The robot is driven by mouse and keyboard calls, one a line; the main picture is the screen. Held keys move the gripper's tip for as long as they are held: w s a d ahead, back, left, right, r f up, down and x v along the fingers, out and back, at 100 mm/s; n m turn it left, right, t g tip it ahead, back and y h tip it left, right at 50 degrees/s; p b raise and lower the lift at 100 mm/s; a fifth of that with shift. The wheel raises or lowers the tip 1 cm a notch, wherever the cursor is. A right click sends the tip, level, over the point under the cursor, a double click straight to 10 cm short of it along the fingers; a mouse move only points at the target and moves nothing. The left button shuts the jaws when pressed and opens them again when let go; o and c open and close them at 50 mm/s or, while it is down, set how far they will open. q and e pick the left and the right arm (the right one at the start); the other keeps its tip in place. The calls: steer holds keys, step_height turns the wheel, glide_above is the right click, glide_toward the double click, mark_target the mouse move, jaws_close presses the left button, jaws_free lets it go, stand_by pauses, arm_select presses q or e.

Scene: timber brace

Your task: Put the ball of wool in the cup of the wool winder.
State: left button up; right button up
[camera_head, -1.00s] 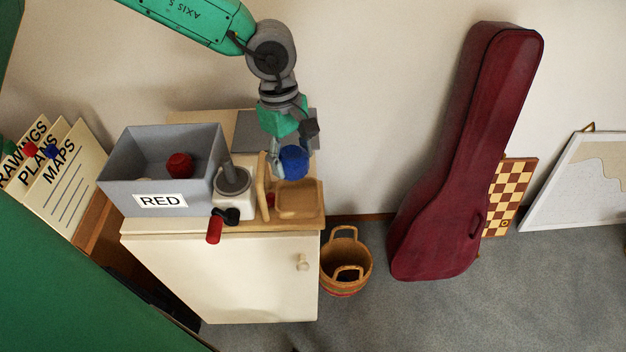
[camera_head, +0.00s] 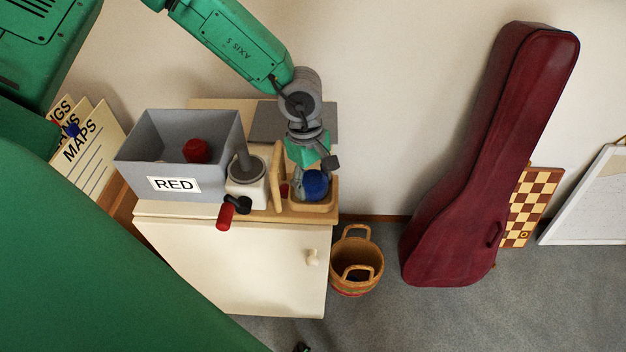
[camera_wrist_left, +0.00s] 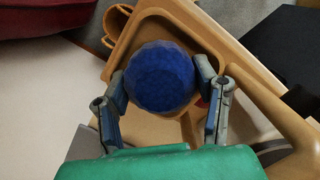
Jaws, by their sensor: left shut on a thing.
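My left gripper (camera_head: 313,178) is shut on a blue faceted ball (camera_head: 316,185). The ball shows between both fingers in the left wrist view (camera_wrist_left: 160,76). It is low over or in a shallow wooden tray (camera_head: 313,207); I cannot tell whether it touches the tray floor. A winder with a white base (camera_head: 248,194), a round grey cup with a grey post (camera_head: 246,168) and a crank with a red handle (camera_head: 225,216) stands left of the tray. A red ball (camera_head: 196,150) lies in a grey box (camera_head: 135,172) labelled RED. My right gripper is not in view.
An upright wooden piece (camera_head: 278,178) stands between winder and tray, with a small red thing beside it. All stand on a cream cabinet (camera_head: 245,265). A wicker basket (camera_head: 355,280), a dark red instrument case (camera_head: 460,215) and a checkered board (camera_head: 528,210) are at the right.

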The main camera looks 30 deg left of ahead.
mark_target(306, 172)
arm_select(q)
steer(key=o, duration=1)
steer(key=shift+f, duration=0.1)
steer(key=shift+o, duration=0.8)
steer(key=shift+a, duration=0.25)
step_height(306, 172, up, 12)
steer(key=a+p, duration=0.1)
steer(key=shift+w+a, duration=0.15)
steer(key=shift+a, duration=0.1)
